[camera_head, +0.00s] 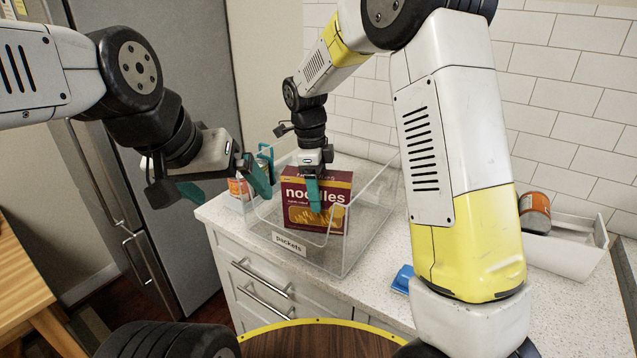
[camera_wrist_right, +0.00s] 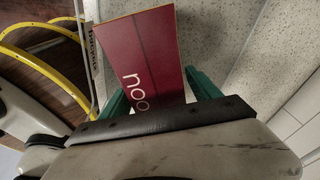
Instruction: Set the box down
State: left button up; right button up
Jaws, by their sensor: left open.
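The box is a dark red noodles box (camera_head: 292,188) with yellow pasta on its front. It stands upright, a little tilted in the picture, inside a clear bin labelled packets (camera_head: 345,262). My right gripper (camera_head: 314,192) reaches down from above, with a teal finger against the box's front. In the right wrist view, a red panel of the box (camera_wrist_right: 152,55) fits closely between the teal fingers (camera_wrist_right: 160,92). The box's underside contact is hard to judge. My left gripper (camera_head: 228,184) is open and empty, left of the bin.
Jars (camera_head: 238,187) stand at the bin's left. A speckled counter (camera_head: 375,268) carries the bin, with bare space to its right. A blue item (camera_head: 403,279) lies there, partly behind my right arm. A white tray (camera_head: 565,252) with a can (camera_head: 535,212) is at far right.

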jog(key=r, duration=0.3)
jog(key=a+r, duration=0.1)
jog(key=r, duration=0.7)
jog(key=shift+w+a, duration=0.15)
jog(key=shift+w, duration=0.05)
jog(key=shift+s+r, duration=0.1)
jog(key=shift+r, duration=0.55)
jog(key=s+d+r+n+t+y, duration=0.3)
jog(key=s+d+r+n, duration=0.2)
jog(key=s+d+n, duration=0.5)
jog(key=s+d+f+n+t, duration=0.1)
jog(key=s+d+n, duration=0.1)
jog(key=s+n, duration=0.3)
jog(key=s+d+f+n+t, duration=0.1)
jog(key=s+d+n+t, duration=0.1)
jog(key=s+n, duration=0.3)
jog(key=shift+s+d+f+n+y, duration=0.35)
jog(key=shift+s+d, duration=0.25)
jog(key=shift+s, duration=0.45)
